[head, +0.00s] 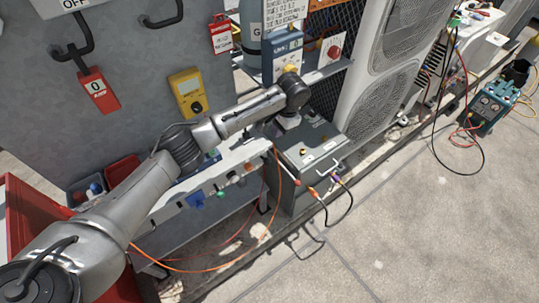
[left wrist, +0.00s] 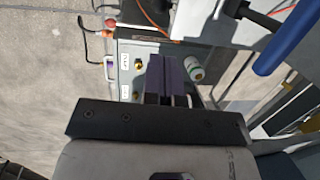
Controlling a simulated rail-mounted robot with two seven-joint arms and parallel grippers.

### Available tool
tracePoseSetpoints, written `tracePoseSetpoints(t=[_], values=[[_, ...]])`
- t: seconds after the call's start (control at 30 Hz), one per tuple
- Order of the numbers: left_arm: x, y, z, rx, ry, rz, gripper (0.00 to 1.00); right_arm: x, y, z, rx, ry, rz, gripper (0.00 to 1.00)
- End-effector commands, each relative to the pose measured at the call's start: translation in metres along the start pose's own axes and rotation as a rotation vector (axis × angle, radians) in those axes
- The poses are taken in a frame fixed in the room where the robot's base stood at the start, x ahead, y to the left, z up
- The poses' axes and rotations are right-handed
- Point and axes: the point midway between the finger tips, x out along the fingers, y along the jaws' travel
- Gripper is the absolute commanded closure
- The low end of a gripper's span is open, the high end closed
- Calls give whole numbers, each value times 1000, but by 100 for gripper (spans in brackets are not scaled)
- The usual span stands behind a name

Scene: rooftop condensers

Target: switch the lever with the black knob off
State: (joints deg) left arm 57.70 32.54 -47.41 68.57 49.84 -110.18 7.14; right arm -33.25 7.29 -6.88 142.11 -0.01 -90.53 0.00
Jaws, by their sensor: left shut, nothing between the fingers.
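My left arm reaches in from the left in the head view, and its gripper (head: 288,120) points down over a grey box (head: 318,160), mostly hidden by my wrist. In the left wrist view the dark fingers (left wrist: 166,82) are together with nothing between them, above the box's face with brass fittings (left wrist: 138,64). A black rod with a thicker end (left wrist: 243,10) shows at the upper right of that view; I cannot tell whether it is the lever with the black knob. No lever with a black knob is clear in the head view. My right gripper is out of view.
A grey cabinet with black handles (head: 165,12) and a red tag (head: 97,90) stands at the left. A white condenser (head: 383,75) stands behind the box. Orange and black cables lie around it. Floor at the right is mostly open.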

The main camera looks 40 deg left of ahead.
Motion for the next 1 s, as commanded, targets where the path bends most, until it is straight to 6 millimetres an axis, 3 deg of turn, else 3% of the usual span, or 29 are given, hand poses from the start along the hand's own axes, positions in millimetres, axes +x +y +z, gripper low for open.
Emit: tracePoseSetpoints(t=[0.23,0.7,1.0], values=[[16,0,0,1,-1,-1,100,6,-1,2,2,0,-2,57],[101,0,0,0,-1,-2,100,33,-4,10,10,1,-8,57],[133,0,0,1,0,-2,100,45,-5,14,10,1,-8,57]])
